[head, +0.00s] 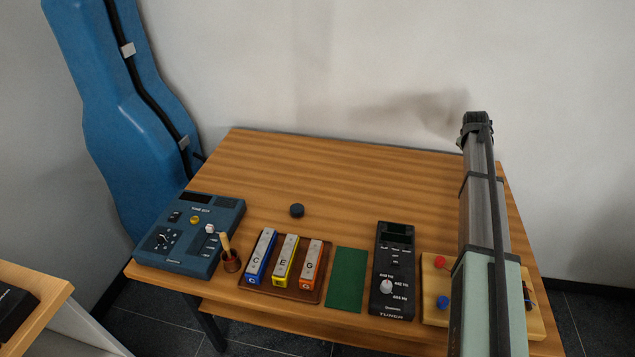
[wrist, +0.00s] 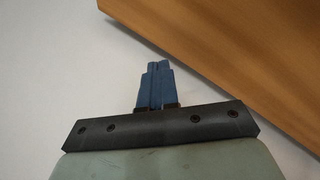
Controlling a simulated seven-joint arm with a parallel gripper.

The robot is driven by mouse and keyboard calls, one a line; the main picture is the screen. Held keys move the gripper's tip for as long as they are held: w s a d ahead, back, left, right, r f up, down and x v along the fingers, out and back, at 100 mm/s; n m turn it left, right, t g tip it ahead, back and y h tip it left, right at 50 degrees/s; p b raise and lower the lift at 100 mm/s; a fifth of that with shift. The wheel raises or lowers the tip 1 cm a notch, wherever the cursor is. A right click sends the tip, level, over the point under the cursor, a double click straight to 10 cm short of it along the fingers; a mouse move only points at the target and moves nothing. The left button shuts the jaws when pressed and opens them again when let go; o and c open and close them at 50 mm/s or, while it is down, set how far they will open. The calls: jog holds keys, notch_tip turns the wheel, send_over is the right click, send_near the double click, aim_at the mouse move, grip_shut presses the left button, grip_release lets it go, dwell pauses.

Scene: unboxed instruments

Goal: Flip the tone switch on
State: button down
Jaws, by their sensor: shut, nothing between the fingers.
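The blue tone box (head: 190,235) sits at the table's left front, with a dark display, a yellow button (head: 194,219), a black dial (head: 163,238) and a small white-topped part (head: 210,229). I cannot tell which part is the tone switch or how it is set. My arm rises at the right in the head view, far from the box, and its end stands high near the wall. In the wrist view my gripper (wrist: 157,67) has its blue fingers together, with nothing between them and touching nothing.
On the wooden table (head: 330,165) stand a small cup with a stick (head: 231,260), chime bars C, E, G (head: 284,263), a green mat (head: 346,280), a black tuner (head: 395,270) and a board (head: 436,282) with red and blue knobs. A dark puck (head: 297,210) lies behind the bars. The back is clear.

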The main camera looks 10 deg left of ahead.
jog(key=shift+n+g+y, duration=0.3)
jog(key=shift+n+y, duration=0.3)
jog(key=a, duration=0.8)
jog(key=a+r, duration=0.1)
jog(key=a, duration=0.3)
jog(key=shift+w+a+r, duration=0.1)
jog(key=shift+w+a, duration=0.1)
jog(key=shift+a, duration=0.1)
jog(key=s+a+r+n+g+y, duration=0.15)
jog(key=s+a, duration=0.25)
jog(key=a, duration=0.9)
jog(key=s+a+r+n+g, duration=0.15)
jog(key=s+a, duration=0.25)
jog(key=a, duration=0.9)
jog(key=s+a+r+n+y, duration=0.15)
jog(key=s+a, duration=0.25)
jog(key=a, duration=1)
notch_tip(320, 180, up, 8)
jog(key=r+n+g+h, duration=0.1)
jog(key=n+g, duration=0.4)
jog(key=n, duration=0.1)
send_over(172, 218)
jog(key=w, duration=0.2)
jog(key=shift+f+m, duration=0.25)
jog(key=f, duration=0.4)
jog(key=s+f, duration=0.1)
jog(key=f, duration=0.9)
jog(key=shift+s, duration=0.4)
